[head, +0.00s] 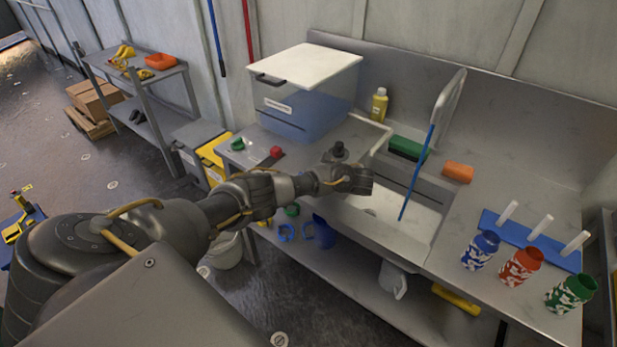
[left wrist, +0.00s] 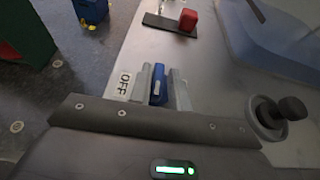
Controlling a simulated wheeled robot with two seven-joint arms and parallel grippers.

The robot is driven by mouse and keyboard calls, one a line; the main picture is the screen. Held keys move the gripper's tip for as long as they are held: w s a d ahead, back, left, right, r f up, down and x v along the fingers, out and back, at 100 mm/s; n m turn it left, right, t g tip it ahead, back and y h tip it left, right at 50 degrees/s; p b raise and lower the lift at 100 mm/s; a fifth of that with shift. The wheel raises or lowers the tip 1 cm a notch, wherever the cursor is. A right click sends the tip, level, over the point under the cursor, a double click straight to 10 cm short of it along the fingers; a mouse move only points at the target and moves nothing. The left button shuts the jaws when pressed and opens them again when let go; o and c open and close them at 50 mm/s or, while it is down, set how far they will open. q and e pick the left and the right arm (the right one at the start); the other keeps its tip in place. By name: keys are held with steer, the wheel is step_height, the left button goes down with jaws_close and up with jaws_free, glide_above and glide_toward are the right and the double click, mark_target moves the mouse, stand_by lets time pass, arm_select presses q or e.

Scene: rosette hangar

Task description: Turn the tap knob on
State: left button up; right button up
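In the left wrist view a small blue piece, which I take for the tap knob (left wrist: 157,92), stands beside a white label reading OFF (left wrist: 124,86). My left gripper (left wrist: 160,82) has its two grey fingers close together, one on each side of the blue piece, and appears shut on it. In the head view my left gripper (head: 362,182) is over the left edge of the sink, and the hand hides the knob there. My right gripper is not in view.
A white-lidded box (head: 308,82) stands behind the arm, near a red button (head: 276,152). A blue stick (head: 416,172) leans in the sink (head: 405,222). A green brush or sponge (head: 408,148), an orange block (head: 458,172) and several coloured bottles (head: 520,266) are to the right.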

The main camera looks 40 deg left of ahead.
arm_select(q)
steer(key=shift+o, duration=1.4)
steer(key=shift+d, duration=0.1)
steer(key=p+v, duration=0.7)
steer(key=v, duration=0.2)
steer(key=shift+d+r, duration=0.4)
steer(key=shift+d, duration=0.45)
